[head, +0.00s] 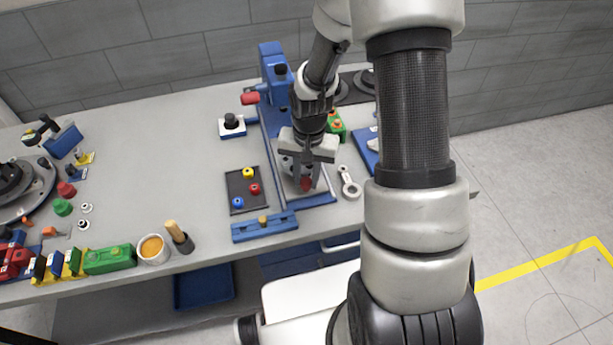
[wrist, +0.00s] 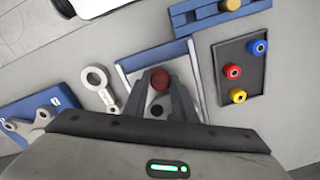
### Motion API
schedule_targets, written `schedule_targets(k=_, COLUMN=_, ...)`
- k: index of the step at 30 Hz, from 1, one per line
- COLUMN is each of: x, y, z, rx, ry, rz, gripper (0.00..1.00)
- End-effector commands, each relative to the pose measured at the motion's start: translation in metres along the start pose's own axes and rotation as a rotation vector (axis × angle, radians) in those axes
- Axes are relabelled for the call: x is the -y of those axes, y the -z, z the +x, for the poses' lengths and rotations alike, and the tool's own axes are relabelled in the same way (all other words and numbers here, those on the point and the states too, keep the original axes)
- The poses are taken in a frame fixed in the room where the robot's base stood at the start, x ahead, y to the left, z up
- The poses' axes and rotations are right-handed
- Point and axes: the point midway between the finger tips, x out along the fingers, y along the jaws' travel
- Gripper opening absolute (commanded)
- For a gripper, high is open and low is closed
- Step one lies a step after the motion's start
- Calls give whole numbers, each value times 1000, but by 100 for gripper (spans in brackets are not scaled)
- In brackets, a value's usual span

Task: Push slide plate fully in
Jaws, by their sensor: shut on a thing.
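The slide plate is a light grey plate (head: 291,192) lying in a blue chassis fixture (head: 322,200) near the table's front edge. In the wrist view the plate (wrist: 183,57) sits between the fixture's blue side rails. A red knob (head: 306,185) stands on the plate; it also shows in the wrist view (wrist: 160,78). My gripper (head: 305,181) points down over the plate, its two fingers shut on the red knob. The fingers (wrist: 160,88) and gripper body hide the plate's middle and the part beyond it. How far in the plate sits I cannot tell.
A dark tray (head: 235,198) with yellow, red and blue knobs lies left of the fixture. A blue bar (head: 250,230) with a tan knob sits in front. A grey ring-ended link (head: 348,184) lies close on the right. The fixture's blue tower (head: 272,62) rises behind.

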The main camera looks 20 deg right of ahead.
Motion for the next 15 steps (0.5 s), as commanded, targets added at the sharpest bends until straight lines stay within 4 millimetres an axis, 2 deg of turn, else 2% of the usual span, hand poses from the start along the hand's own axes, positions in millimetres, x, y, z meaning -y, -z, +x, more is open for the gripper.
schedule_targets(k=5, x=4, y=8, z=1, rx=-3, ry=1, rz=0, gripper=0)
schedule_targets(k=12, x=28, y=54, z=3, rx=-5, ry=2, rz=-1, gripper=0)
schedule_targets(k=15, x=34, y=66, z=2, rx=-3, ry=2, rz=0, gripper=0)
